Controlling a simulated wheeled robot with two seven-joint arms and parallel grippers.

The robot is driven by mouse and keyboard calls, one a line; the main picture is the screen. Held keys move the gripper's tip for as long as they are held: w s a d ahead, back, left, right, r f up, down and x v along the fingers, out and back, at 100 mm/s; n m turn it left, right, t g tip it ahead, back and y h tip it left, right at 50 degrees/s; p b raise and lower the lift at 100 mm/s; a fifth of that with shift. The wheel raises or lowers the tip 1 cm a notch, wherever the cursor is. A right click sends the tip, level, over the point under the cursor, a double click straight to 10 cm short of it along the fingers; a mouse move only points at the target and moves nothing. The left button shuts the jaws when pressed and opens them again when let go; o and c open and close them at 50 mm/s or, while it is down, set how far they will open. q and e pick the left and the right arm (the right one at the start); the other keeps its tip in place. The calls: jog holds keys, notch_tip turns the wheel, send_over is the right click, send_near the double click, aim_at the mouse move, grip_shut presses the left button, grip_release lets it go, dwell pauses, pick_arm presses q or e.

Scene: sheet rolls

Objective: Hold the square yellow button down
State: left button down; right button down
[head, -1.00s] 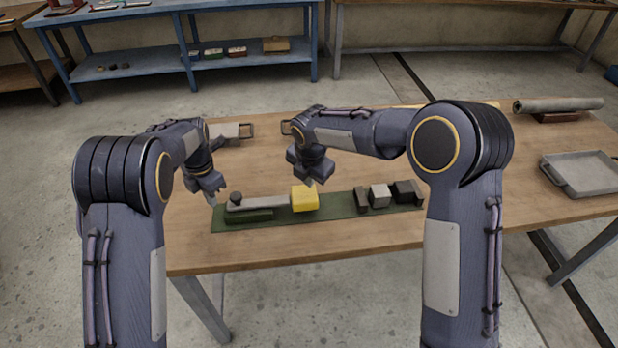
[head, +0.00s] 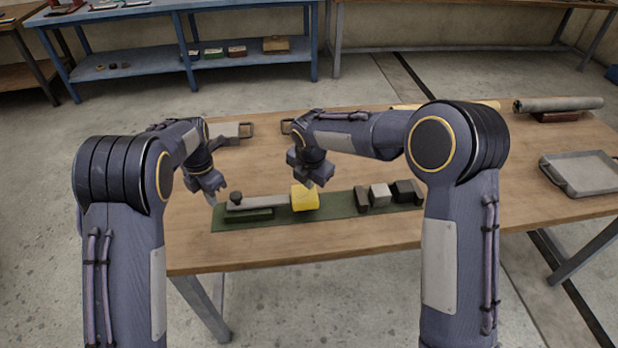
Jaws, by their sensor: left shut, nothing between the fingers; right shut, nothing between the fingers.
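The square yellow button (head: 304,200) is a yellow block on a green base plate (head: 335,228) in the middle of the wooden table. My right gripper (head: 312,185) is shut and points down at the button's top right edge, overlapping it in the picture. I cannot tell whether the fingertips touch the button or how far it is pressed. My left gripper (head: 212,202) is shut and empty, near the left end of the green plate, apart from the button.
A grey bar with a dark knob (head: 236,197) lies left of the button. Grey and dark blocks (head: 381,194) stand on the plate to its right. A grey tray (head: 582,174) and a grey roll (head: 558,104) are at the table's right side.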

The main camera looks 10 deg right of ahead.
aim_at(309, 195)
jog(key=shift+s+f, duration=0.1)
jog(key=shift+f, duration=2.7)
pick_arm(q)
jog(key=shift+d, duration=0.1)
pick_arm(e)
jog(key=shift+s, duration=0.1)
